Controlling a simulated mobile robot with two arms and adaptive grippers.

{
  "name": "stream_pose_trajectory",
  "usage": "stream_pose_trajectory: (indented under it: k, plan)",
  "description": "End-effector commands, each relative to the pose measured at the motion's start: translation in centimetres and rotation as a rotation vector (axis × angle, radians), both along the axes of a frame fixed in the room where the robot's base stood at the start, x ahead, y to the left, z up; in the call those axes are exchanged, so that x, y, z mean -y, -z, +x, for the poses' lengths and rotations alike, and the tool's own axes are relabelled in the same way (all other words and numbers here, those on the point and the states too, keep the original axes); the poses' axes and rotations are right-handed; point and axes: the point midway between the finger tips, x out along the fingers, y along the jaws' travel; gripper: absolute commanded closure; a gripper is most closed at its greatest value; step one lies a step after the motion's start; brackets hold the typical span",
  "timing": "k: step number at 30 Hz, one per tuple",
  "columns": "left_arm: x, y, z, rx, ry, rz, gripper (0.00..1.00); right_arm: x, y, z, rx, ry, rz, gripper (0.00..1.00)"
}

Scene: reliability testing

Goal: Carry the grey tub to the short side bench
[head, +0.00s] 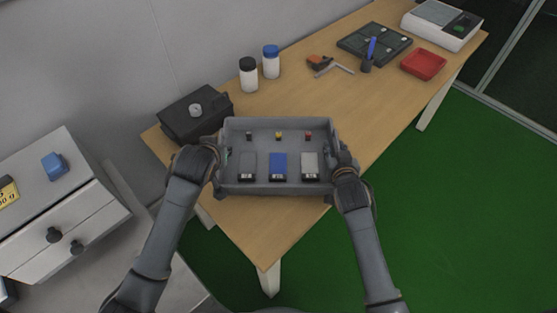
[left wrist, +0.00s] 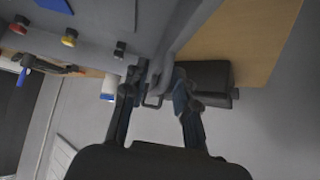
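The grey tub (head: 278,188) is level in the middle of the head view, at the near left end of the wooden table. It holds a blue module (head: 278,167), two grey ones beside it, and small black, yellow and red pieces behind. My left gripper (head: 214,160) is at its left wall and my right gripper (head: 342,163) at its right wall. In the left wrist view, a grey handle-like part lies between my left fingers (left wrist: 156,88); firm contact is unclear. The right fingertips are hidden. I cannot tell whether the tub touches the table.
A black case (head: 190,118) stands close behind the tub's left side on the wooden table (head: 330,95). Two bottles (head: 260,67) stand farther back. A grey drawer unit (head: 75,205) with a blue block on top is at the left. Green floor (head: 470,210) is clear at right.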

Motion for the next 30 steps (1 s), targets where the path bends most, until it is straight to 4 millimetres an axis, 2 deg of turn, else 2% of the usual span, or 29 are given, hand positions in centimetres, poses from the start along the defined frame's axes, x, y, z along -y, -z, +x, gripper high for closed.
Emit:
stream_pose_trajectory:
  k: [9,18,23,30]
  plan:
    - [0.0,-4.2,-4.2,0.001,0.000,-0.001,0.72,0.0,0.0,0.0,0.000,0.000,0.000,0.72]
    - [0.0,-5.5,-5.6,-0.001,0.000,0.000,0.72,0.0,-0.1,-0.5,0.000,0.000,0.000,0.72]
    - [0.0,-5.5,-5.6,-0.001,0.000,0.000,0.72,0.0,-0.9,-2.4,0.000,0.000,0.001,0.72]
    - [0.0,-5.5,-5.5,-0.001,0.000,0.000,0.72,0.0,-2.7,-6.9,-0.001,-0.001,0.001,0.72]
